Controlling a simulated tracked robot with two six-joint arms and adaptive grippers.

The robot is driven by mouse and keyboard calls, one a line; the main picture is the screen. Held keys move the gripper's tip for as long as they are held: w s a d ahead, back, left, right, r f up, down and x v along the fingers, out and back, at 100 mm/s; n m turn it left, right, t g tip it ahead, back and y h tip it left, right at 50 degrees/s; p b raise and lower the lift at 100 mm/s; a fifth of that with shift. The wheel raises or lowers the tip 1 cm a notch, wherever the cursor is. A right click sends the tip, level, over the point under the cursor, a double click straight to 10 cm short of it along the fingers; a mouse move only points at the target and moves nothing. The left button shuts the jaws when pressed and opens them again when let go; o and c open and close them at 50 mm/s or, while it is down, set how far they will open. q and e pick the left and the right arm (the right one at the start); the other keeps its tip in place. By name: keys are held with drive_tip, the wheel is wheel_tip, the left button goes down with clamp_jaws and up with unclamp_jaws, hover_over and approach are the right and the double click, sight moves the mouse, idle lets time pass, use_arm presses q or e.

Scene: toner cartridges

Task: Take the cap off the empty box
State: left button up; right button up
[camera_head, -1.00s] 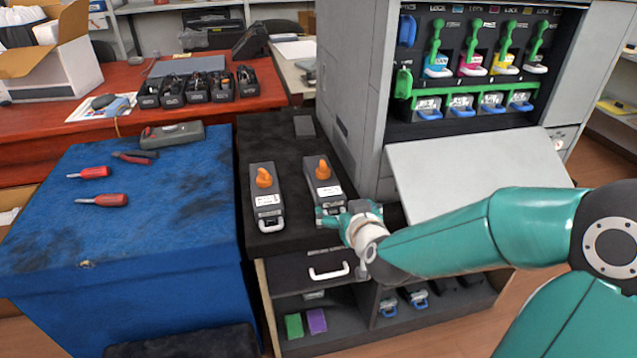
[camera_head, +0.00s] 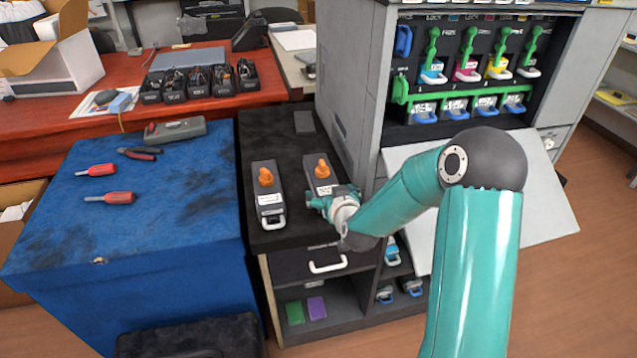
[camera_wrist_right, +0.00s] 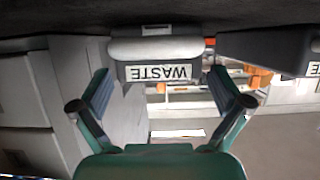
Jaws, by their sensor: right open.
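Two dark grey boxes with orange caps lie side by side on the black cabinet top: a left box (camera_head: 268,203) and a right box (camera_head: 316,168). The left orange cap (camera_head: 265,177) and right orange cap (camera_head: 322,169) are both on their boxes. I cannot tell which box is empty. My right gripper (camera_head: 316,203) is at the front end of the right box and hides part of it. In the right wrist view the gripper (camera_wrist_right: 163,92) is open, with a box end labelled WASTE (camera_wrist_right: 157,73), upside down, ahead between its fingers. My left gripper is out of view.
A blue-covered table (camera_head: 170,225) with screwdrivers (camera_head: 108,198) and pliers (camera_head: 138,153) stands left. The printer (camera_head: 352,90) stands behind right, its bay open and its panel (camera_head: 540,215) folded down. A white drawer handle (camera_head: 327,262) sits below the boxes.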

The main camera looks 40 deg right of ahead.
drive_tip(key=x, duration=0.3)
drive_tip(key=shift+w+d, duration=0.15)
drive_tip(key=shift+w, duration=0.2)
drive_tip(key=c, duration=1.3)
drive_tip(key=shift+r, duration=0.1)
drive_tip(key=shift+c, duration=0.2)
wheel_tip(320, 180, up, 13)
drive_tip(key=p, duration=0.3)
wheel_tip(320, 180, up, 15)
drive_tip(key=p, duration=0.8)
hover_over(326, 185)
drive_tip(key=shift+s, duration=0.1)
drive_tip(key=o, duration=0.6)
drive_tip(key=c, duration=1)
